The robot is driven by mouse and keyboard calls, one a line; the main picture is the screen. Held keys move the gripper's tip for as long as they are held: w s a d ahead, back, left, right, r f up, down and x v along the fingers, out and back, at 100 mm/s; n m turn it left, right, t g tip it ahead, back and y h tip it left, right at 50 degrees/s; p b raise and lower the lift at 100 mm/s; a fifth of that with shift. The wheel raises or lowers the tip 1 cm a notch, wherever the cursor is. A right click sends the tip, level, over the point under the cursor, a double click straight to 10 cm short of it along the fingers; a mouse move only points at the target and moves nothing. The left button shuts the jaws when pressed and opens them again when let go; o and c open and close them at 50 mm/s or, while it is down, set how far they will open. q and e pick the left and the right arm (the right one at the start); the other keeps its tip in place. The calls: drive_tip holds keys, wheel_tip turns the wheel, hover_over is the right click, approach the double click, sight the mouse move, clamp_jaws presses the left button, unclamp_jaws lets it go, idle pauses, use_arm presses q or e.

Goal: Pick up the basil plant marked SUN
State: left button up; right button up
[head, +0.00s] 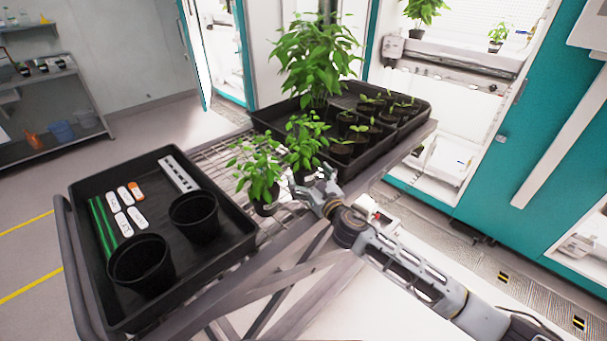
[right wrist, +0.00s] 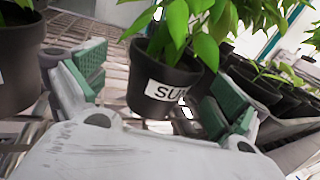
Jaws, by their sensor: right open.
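The basil plant marked SUN is in a black pot (right wrist: 166,88) with a white label, upright in the middle of the right wrist view. The label's last letter is partly hidden. In the head view it appears to be the rear of two small basil plants (head: 303,138), its pot largely hidden by my gripper. My right gripper (head: 314,184) is open. Its green-padded fingers stand on either side of the SUN pot in the wrist view; I cannot tell whether they touch it. My left gripper is not in view.
Another basil plant (head: 257,170) stands close on the left, its pot (right wrist: 18,60) beside my left-hand finger. A black tray (head: 92,290) with empty pots and labels is at the cart's near end. A seedling tray (head: 400,138) with a tall plant (head: 312,60) is behind.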

sight(304, 168)
drive_tip(key=shift+w+a+f, duration=0.15)
drive_tip(key=shift+w+a, duration=0.05)
drive_tip(key=shift+w, duration=0.6)
drive_tip(key=shift+x, duration=1.05)
drive_tip(key=shift+c, duration=0.4)
drive_tip(key=c, duration=1.1)
drive_tip(key=shift+c, duration=0.2)
